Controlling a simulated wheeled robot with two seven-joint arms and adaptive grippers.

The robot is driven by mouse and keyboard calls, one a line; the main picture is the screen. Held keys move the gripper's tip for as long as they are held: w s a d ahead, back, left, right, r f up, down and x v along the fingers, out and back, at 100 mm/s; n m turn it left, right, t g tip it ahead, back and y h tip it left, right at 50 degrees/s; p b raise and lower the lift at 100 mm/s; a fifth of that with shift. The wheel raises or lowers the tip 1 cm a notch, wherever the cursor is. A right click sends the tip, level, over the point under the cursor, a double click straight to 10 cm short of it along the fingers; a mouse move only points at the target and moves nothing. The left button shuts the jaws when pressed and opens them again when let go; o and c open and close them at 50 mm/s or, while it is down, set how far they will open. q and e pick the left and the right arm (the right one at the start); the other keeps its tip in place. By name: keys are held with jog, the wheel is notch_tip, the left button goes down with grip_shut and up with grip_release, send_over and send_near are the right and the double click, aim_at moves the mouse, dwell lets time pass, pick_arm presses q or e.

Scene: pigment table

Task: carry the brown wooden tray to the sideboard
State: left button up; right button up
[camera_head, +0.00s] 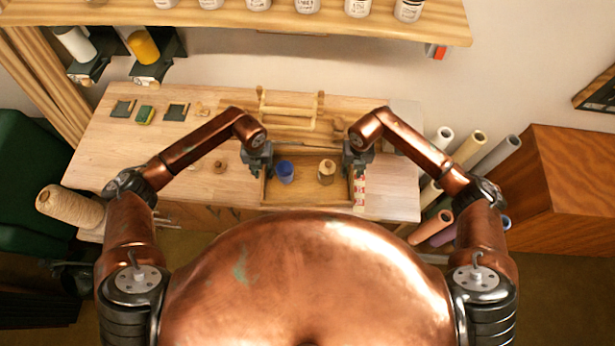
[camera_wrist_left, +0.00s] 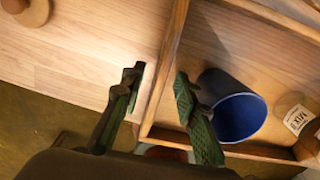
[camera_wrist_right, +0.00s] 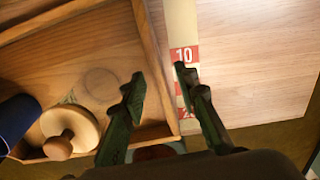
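The brown wooden tray (camera_head: 306,187) lies on the worktable and holds a blue cup (camera_head: 285,173) and a jar with a wooden lid (camera_head: 327,173). My left gripper (camera_head: 259,163) is at its left side. In the left wrist view its open fingers (camera_wrist_left: 157,88) stand on either side of the tray's wall (camera_wrist_left: 172,50). My right gripper (camera_head: 357,162) is at the right side. In the right wrist view its open fingers (camera_wrist_right: 159,82) straddle the opposite wall (camera_wrist_right: 150,42). Gaps show beside both walls. A reddish-brown cabinet, apparently the sideboard (camera_head: 560,185), stands at the right.
A wooden rack (camera_head: 290,110) stands right behind the tray. A red-and-white marked strip (camera_head: 360,194) lies close to its right side. Paper rolls (camera_head: 470,148) stand between the worktable (camera_head: 395,207) and the cabinet. A shelf (camera_head: 230,19) with jars hangs above.

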pick_arm(q)
jog(key=shift+s+f, duration=0.2)
jog(key=shift+f, duration=0.3)
pick_arm(e)
jog(key=shift+s+f, duration=0.2)
jog(key=shift+f, duration=0.3)
pick_arm(q)
jog(key=shift+w+f, duration=0.15)
jog(key=shift+f, duration=0.05)
pick_arm(e)
jog(key=shift+w+f, duration=0.15)
jog(key=shift+f, duration=0.05)
pick_arm(q)
jog(key=shift+c, duration=0.3)
pick_arm(e)
jog(key=shift+c, duration=0.3)
pick_arm(q)
jog(key=shift+r, duration=0.1)
jog(key=c, duration=0.3)
pick_arm(e)
jog(key=shift+r, duration=0.1)
jog(key=c, duration=0.3)
pick_arm(q)
grip_shut()
pick_arm(e)
grip_shut()
